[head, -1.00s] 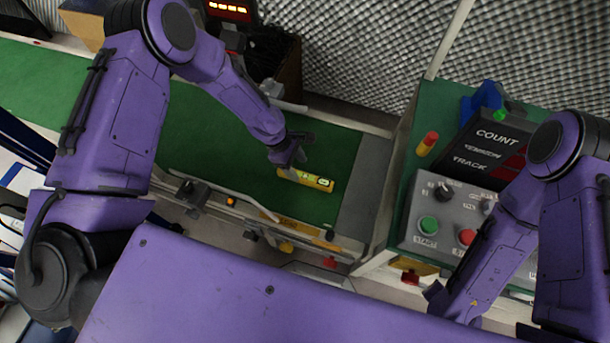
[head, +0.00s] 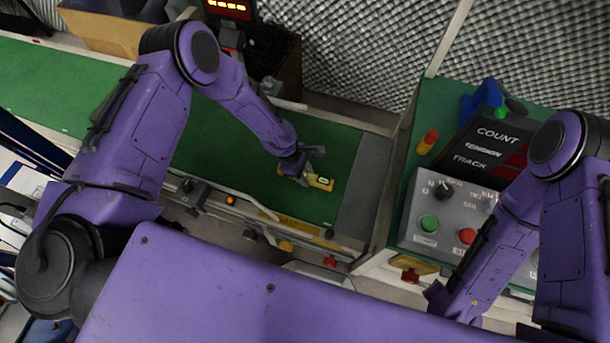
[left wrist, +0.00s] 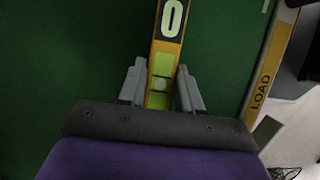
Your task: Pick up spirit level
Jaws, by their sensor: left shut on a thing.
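The spirit level (head: 322,184) is a short yellow bar with a green vial. It lies on the green belt near the belt's right end in the head view. My left gripper (head: 304,172) is at the level and covers its left part. In the left wrist view the level (left wrist: 172,25) runs up from between the two grey fingers of my left gripper (left wrist: 161,90). The fingers are shut on the level, one on each side of the green vial. My right arm is at the right in the head view, and its gripper is not clearly visible.
The green conveyor belt (head: 60,85) is bare around the level. A control panel (head: 440,215) with green and red buttons stands to the right. A foam wall (head: 350,50) is behind. A belt edge marked LOAD (left wrist: 264,88) shows in the left wrist view.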

